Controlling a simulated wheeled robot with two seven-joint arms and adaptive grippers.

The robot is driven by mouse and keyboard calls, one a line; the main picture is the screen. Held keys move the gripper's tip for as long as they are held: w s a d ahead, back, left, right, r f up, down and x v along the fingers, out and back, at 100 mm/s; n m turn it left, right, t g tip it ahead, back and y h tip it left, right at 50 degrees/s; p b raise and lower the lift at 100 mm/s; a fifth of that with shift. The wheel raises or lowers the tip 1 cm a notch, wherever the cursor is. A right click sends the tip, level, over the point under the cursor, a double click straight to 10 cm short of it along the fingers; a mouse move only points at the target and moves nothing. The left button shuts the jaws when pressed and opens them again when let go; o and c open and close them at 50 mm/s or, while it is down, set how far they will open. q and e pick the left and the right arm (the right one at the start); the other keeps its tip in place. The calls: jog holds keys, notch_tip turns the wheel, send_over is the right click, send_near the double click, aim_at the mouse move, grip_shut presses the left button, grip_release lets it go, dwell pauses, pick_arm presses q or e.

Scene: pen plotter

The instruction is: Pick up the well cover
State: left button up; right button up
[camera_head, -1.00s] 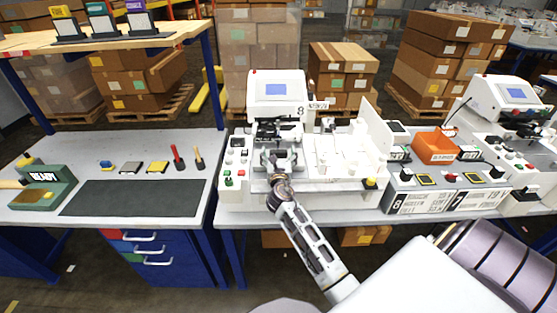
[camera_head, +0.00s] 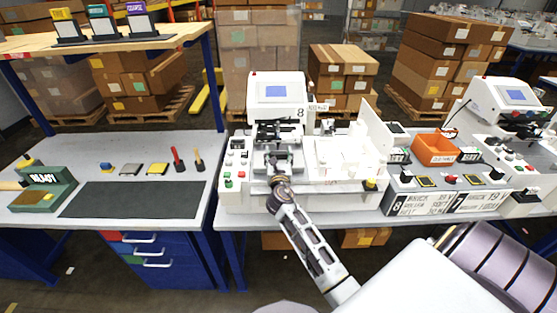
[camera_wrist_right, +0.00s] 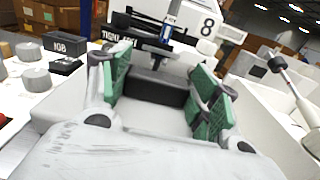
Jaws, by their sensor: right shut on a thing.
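The white pen plotter marked 8 (camera_head: 276,90) stands on the middle bench. My right gripper (camera_head: 279,163) reaches into its front bay, below the pen carriage. In the right wrist view, the green-padded fingers of my right gripper (camera_wrist_right: 160,95) stand either side of a dark grey block, which I take to be the well cover (camera_wrist_right: 158,88). The gripper is shut on it. The block sits low between the plotter's pale walls, and whether it is clear of its seat cannot be told. In the head view the gripper largely hides it. My left gripper is not in view.
The pen carriage (camera_wrist_right: 165,45) hangs just beyond the fingers. Knobs and buttons (camera_head: 236,160) lie left of the bay, and an upright white panel (camera_head: 372,130) stands to the right. An orange bin (camera_head: 436,147) is further right. The dark mat (camera_head: 130,198) on the left bench is clear.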

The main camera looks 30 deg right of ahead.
jog(key=shift+r, duration=0.1)
notch_tip(320, 180, up, 10)
jog(key=p, duration=0.1)
jog(key=shift+p, duration=0.35)
dwell(0.8)
